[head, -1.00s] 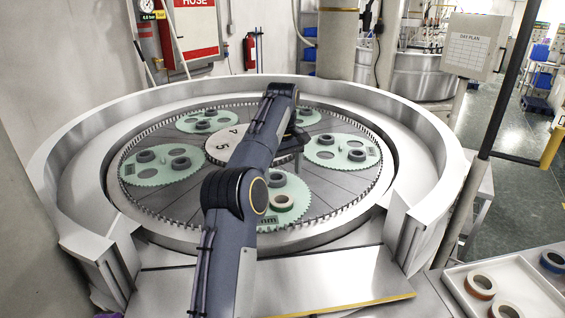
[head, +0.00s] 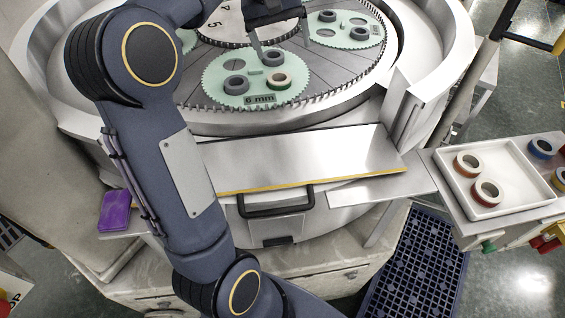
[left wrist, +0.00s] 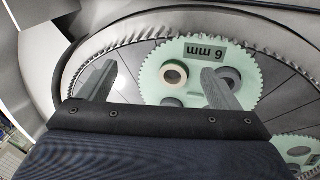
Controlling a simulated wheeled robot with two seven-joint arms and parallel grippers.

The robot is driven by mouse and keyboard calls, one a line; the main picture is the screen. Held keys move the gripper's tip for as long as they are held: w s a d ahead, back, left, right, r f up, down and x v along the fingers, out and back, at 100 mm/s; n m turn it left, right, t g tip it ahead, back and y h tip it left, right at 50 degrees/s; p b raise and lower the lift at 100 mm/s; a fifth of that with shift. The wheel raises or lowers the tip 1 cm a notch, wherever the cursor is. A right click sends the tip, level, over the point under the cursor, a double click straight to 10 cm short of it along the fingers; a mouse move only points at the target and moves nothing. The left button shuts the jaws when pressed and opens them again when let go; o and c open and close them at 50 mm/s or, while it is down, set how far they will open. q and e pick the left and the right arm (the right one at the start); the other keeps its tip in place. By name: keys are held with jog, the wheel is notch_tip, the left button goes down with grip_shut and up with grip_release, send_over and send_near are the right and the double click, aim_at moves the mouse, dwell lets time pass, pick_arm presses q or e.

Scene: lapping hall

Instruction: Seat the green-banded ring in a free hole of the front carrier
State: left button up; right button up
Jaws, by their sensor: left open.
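The front carrier (head: 212,88) is a pale green toothed disc with a "6 mm" label. A cream-topped ring (head: 278,82), which looks green-banded, lies level at its front right hole position; it also shows in the left wrist view (left wrist: 174,74). I cannot tell how deep it sits. A grey ring (head: 235,84) is at front left and another grey ring (head: 273,58) at back right. A dark open hole (head: 235,65) shows at back left. My left gripper (head: 281,44) is open and empty above the carrier's back part; its spread fingers also show in the left wrist view (left wrist: 158,90). My right gripper is out of view.
Toothed rails and a raised steel rim surround the carriers. Another carrier (head: 322,40) is at back right. A white tray (head: 508,190) at right holds rings with red and orange bands; blue- and yellow-banded rings are beside it. A bare steel shelf (head: 310,160) is in front.

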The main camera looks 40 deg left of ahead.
pick_arm(q)
jog(key=s+d+f+m+t+h, duration=0.1)
jog(key=s+d+f+m, duration=0.2)
jog(key=s+d+f, duration=0.4)
jog(key=s+d+f+m+t+h, duration=0.1)
jog(key=s+d+f+m, duration=0.3)
jog(key=s, duration=1.2)
jog(key=d+f+t, duration=0.1)
jog(key=d+f, duration=0.3)
jog(key=d, duration=0.3)
jog(key=shift+d+h, duration=0.25)
jog(key=shift+h, duration=0.05)
jog(key=shift+s, duration=0.1)
jog(key=shift+f+b, duration=2.2)
jog(key=shift+b, duration=0.05)
